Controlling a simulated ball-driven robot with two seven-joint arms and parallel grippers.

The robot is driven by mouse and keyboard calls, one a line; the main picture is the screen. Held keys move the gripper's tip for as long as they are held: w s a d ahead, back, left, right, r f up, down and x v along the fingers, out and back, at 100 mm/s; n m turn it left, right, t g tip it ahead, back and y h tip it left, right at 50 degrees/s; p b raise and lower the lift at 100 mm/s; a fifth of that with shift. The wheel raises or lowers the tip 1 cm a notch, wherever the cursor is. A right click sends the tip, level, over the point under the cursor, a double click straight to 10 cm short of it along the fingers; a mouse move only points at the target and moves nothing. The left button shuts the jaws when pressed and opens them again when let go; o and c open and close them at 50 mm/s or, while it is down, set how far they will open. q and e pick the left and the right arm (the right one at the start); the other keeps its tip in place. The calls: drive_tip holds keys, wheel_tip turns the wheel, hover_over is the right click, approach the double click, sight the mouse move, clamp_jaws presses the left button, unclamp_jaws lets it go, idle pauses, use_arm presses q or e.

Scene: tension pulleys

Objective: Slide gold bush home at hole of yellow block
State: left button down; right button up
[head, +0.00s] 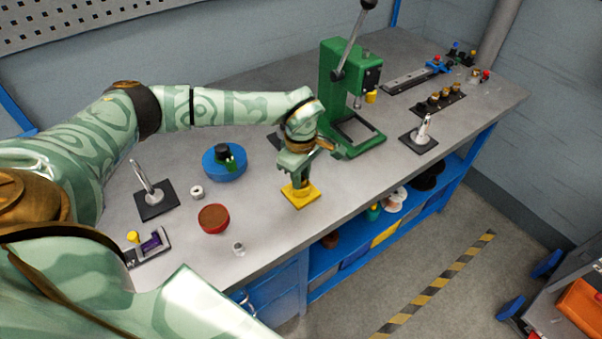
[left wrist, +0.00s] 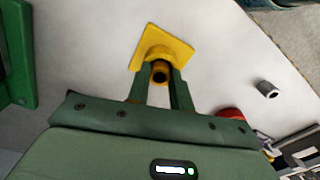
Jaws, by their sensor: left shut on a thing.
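The yellow block (head: 303,198) sits on the bench near its front edge; its square yellow base also shows in the left wrist view (left wrist: 172,45). My left gripper (head: 300,181) points down over the block. In the left wrist view its two green fingers (left wrist: 160,78) are shut on the gold bush (left wrist: 160,70), a short ring with a dark bore. The bush is at the block, but I cannot tell how deep it is in the hole, which is hidden. My right gripper is not in view.
A green lever press (head: 335,95) stands behind the gripper. A black rack with several gold pieces (head: 440,102) is at the far right. Bench right of the block is clear.

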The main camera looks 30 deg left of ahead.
use_arm(q)
drive_tip(key=shift+s+f, duration=0.1)
drive_tip(key=shift+f, duration=0.05)
drive_tip(key=c, duration=1.2)
unclamp_jaws()
drive_tip(key=shift+f, duration=0.1)
drive_tip(key=shift+o, duration=0.2)
drive_tip(key=shift+s, duration=0.1)
drive_tip(key=shift+f, duration=0.1)
wheel_tip(320, 180, up, 17)
drive_tip(key=p, duration=0.2)
